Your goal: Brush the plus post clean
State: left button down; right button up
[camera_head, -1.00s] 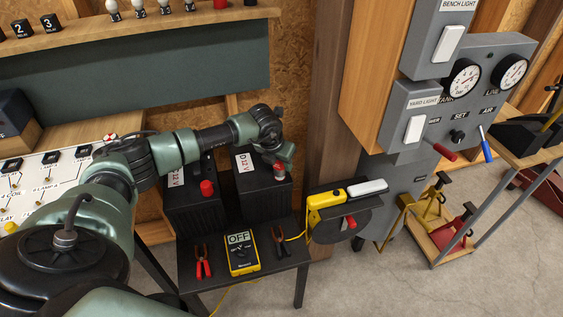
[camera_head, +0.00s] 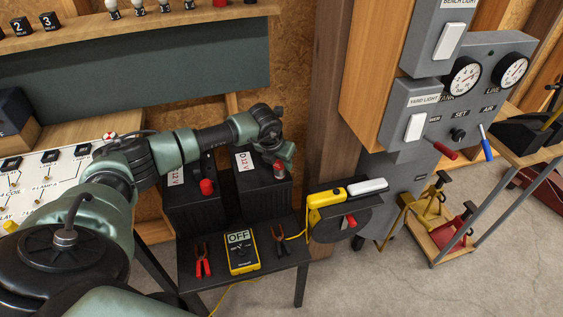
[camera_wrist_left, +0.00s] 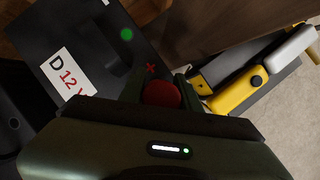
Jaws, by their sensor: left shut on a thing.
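Battery D (camera_head: 262,196), a black box with a "D 12 V" label, stands on the dark stand; it also shows in the wrist view (camera_wrist_left: 105,30). A red plus is marked on its top. My left gripper (camera_head: 279,164) reaches down over the battery's right side. In the wrist view my left gripper (camera_wrist_left: 161,90) is shut on a round red-topped piece, which looks like the brush (camera_wrist_left: 161,93). In the head view the brush (camera_head: 279,173) shows a greyish lower part at the battery top. The plus post itself is hidden under it. My right gripper is out of view.
Another black battery (camera_head: 193,210) with a red cap (camera_head: 207,187) stands to the left. A yellow meter (camera_head: 241,253) reading OFF and red-handled pliers (camera_head: 202,262) lie on the stand (camera_head: 218,278) in front. A yellow tool (camera_head: 326,198) is at the right.

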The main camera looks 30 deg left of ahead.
pick_arm(q)
jog(key=shift+f+b, duration=0.5)
jog(key=shift+f, duration=0.2)
jog(key=shift+n+y+p, duration=0.3)
jog(key=shift+n+p, duration=0.1)
jog(key=shift+n, duration=0.6)
jog(key=n, duration=0.1)
jog(key=n+y, duration=0.1)
jog(key=n, duration=0.1)
jog(key=shift+s+a+g, duration=0.1)
jog(key=shift+a+g, duration=0.1)
jog(key=shift+g, duration=0.2)
jog(key=shift+f, duration=0.1)
